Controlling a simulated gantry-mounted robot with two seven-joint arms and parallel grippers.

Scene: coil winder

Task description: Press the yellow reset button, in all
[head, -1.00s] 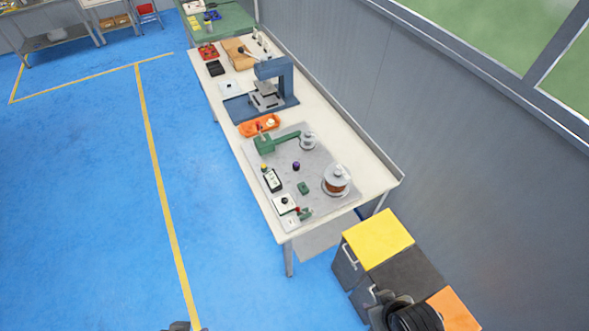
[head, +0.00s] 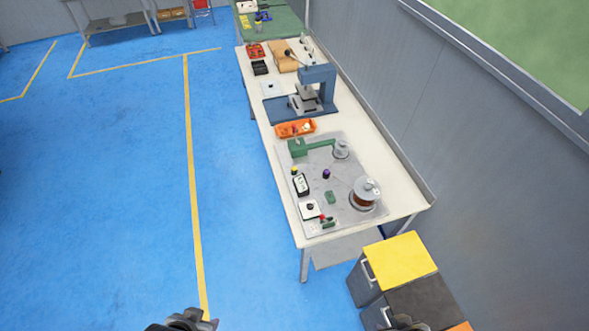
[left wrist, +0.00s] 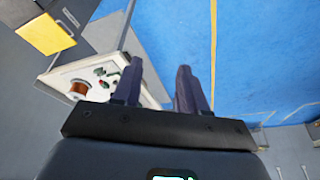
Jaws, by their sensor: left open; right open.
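The coil winder stands on a grey plate (head: 345,212) at the near end of a long white bench. A small yellow button (head: 294,171) shows at the plate's left edge, by a black-and-white box (head: 301,185). A copper coil spool (head: 364,195) and a green arm (head: 312,147) are on the same plate. My left gripper (head: 190,318) is at the bottom edge, over the floor and far from the button. In the left wrist view its fingers (left wrist: 158,88) are apart and empty. My right gripper (head: 408,323) barely shows at the bottom, before the cabinets.
A cabinet with a yellow top (head: 400,258) stands at the bench's near right corner. An orange tray (head: 296,128) and a blue press (head: 318,85) are farther along the bench (head: 350,130). A grey wall runs behind it. The blue floor left of it is clear.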

